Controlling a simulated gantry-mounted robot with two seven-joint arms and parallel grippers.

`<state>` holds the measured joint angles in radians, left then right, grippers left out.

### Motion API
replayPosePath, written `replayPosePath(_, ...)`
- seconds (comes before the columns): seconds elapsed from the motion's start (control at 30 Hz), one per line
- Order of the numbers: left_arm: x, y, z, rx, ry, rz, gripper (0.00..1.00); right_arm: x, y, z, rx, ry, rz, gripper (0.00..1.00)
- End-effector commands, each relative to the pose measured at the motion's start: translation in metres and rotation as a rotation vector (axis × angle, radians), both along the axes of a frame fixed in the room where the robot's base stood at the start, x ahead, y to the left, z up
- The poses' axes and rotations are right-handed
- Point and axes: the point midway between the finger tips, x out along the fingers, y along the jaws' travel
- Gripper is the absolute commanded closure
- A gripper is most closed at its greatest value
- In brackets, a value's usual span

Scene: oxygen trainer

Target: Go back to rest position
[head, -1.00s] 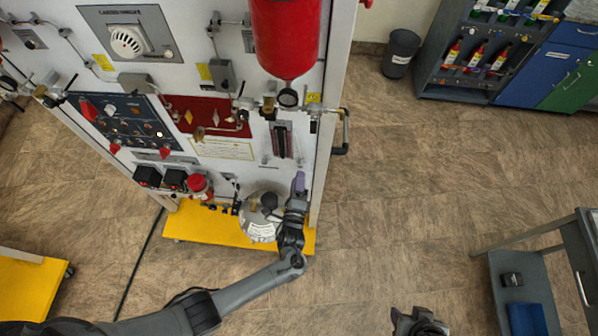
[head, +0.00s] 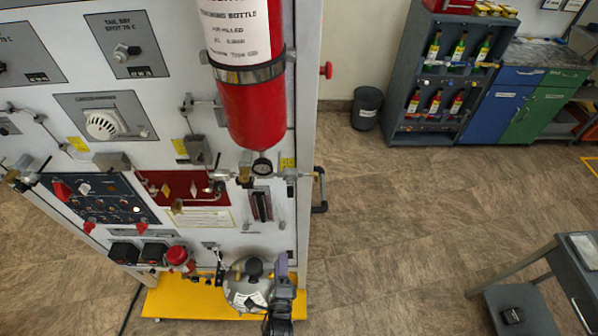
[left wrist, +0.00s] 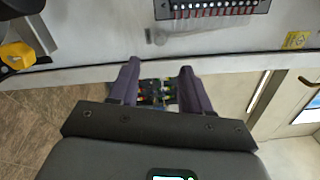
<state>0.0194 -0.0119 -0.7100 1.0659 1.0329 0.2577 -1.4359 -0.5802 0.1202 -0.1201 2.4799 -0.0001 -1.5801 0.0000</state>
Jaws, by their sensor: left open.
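My left gripper (head: 282,262) is at the bottom of the head view, in front of the lower right part of the white trainer panel (head: 225,235). It appears just right of a round silver vessel (head: 238,290). In the left wrist view, my left gripper (left wrist: 160,72) shows two purple fingers spread apart with nothing between them. Whether the gripper touches the panel or vessel cannot be told. My right gripper is not in view.
A large red cylinder (head: 255,110) hangs on the panel above my left gripper. A black handle (head: 320,190) juts from the panel's right side. A yellow base (head: 190,298) lies below. A grey cart (head: 520,300) stands at lower right. The floor (head: 420,210) between is clear.

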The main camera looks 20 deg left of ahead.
Motion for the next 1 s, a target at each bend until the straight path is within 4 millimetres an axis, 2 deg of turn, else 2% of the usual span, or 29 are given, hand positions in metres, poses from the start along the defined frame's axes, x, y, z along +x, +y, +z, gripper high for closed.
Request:
replayPosePath(0.13, -0.013, 0.001, -0.012, 0.002, 0.026, 0.0, 0.52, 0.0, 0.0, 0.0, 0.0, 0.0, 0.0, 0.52)
replayPosePath(0.2, -0.026, 0.004, -0.023, 0.005, 0.05, 0.002, 0.52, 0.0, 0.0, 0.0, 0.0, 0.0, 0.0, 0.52)
replayPosePath(0.3, -0.051, 0.017, -0.042, 0.008, 0.094, 0.025, 0.52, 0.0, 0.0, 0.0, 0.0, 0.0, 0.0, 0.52)
replayPosePath(0.37, -0.069, 0.03, -0.048, -0.012, 0.111, 0.052, 0.52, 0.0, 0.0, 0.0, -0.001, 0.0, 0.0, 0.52)
replayPosePath(0.47, -0.087, 0.047, -0.047, -0.1, 0.14, 0.086, 0.52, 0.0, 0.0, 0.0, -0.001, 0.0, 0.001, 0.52)
replayPosePath(0.6, -0.101, 0.069, -0.043, -0.342, 0.223, 0.138, 0.52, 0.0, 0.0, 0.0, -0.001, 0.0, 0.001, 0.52)
replayPosePath(0.67, -0.105, 0.076, -0.038, -0.479, 0.262, 0.161, 0.52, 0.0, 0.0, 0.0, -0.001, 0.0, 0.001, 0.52)
replayPosePath(0.77, -0.111, 0.084, -0.018, -0.725, 0.331, 0.193, 0.52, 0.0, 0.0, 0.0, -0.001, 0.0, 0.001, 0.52)
replayPosePath(0.9, -0.123, 0.086, 0.026, -1.036, 0.443, 0.244, 0.52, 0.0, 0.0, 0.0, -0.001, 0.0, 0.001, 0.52)
replayPosePath(1.0, -0.136, 0.083, 0.062, -1.199, 0.527, 0.298, 0.52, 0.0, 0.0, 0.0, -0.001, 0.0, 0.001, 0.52)
